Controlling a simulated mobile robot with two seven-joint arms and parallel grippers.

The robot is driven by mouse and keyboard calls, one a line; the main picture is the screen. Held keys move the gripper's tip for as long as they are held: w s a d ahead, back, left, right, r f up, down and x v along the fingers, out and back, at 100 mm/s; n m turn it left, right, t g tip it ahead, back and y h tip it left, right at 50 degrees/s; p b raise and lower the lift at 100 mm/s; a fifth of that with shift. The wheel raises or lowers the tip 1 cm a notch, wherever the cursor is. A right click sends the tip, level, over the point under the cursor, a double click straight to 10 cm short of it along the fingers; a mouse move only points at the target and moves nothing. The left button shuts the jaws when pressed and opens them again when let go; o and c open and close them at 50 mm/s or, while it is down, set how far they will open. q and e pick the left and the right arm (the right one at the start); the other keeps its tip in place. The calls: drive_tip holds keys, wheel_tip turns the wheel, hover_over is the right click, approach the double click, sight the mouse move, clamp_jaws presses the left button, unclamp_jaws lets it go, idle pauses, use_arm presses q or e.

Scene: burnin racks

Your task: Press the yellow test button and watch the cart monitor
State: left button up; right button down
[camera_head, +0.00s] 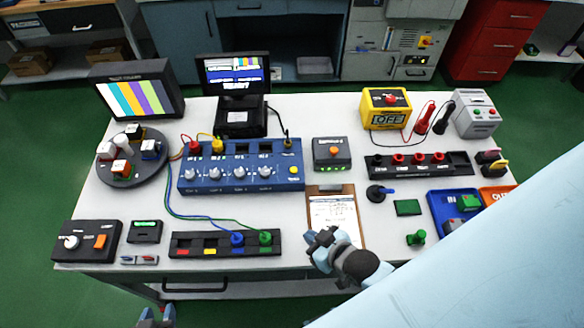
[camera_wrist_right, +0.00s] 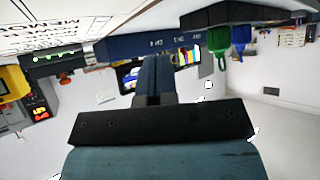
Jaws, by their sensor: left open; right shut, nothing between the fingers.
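A small yellow button (camera_head: 294,170) sits at the right end of the blue panel box (camera_head: 240,184); the box also has several white knobs. A monitor with colour bars (camera_head: 137,97) stands at the back left, and a smaller monitor on a black stand (camera_head: 233,74) shows a lit blue-and-white screen. I cannot tell which is the cart monitor. My right gripper (camera_head: 318,240) is shut and empty over the lower clipboard, in front of the button and apart from it. It also shows in the right wrist view (camera_wrist_right: 154,80). My left gripper (camera_head: 155,318) is open at the bottom edge, off the table.
A clipboard (camera_head: 334,217) lies mid-table. A grey box with an orange button (camera_head: 332,153) stands behind it. A black strip (camera_head: 205,244) with blue and green plugs lies front left. A yellow meter (camera_head: 387,109), black terminal strip (camera_head: 420,165) and blue tray (camera_head: 439,207) are at right.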

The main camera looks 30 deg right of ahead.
drive_tip(key=w+r+m, duration=0.1)
drive_tip(key=w, duration=0.1)
drive_tip(key=w+m+y, duration=0.1)
drive_tip(key=w+m, duration=0.1)
drive_tip(key=w+r+m, duration=0.1)
drive_tip(key=w, duration=0.1)
drive_tip(key=shift+a+r+g+y+p, duration=0.25)
drive_tip(key=shift+r+g+y+p, duration=0.05)
drive_tip(key=shift+p, duration=0.1)
drive_tip(key=w+d+r+m+g+y, duration=0.1)
drive_tip(key=w+r+m+y, duration=0.1)
drive_tip(key=w+r+m, duration=0.3)
wheel_tip(320, 180, up, 5)
drive_tip(key=m+g+p, duration=0.2)
drive_tip(key=m+g, duration=0.1)
drive_tip(key=m, duration=0.9)
hover_over(294, 171)
drive_tip(key=shift+r, duration=0.2)
drive_tip(key=shift+f, duration=0.1)
wheel_tip(294, 171, down, 6)
drive_tip(key=b, duration=0.9)
drive_tip(key=shift+f+b, duration=0.25)
drive_tip(key=shift+b, duration=0.1)
drive_tip(key=shift+f, duration=1.1)
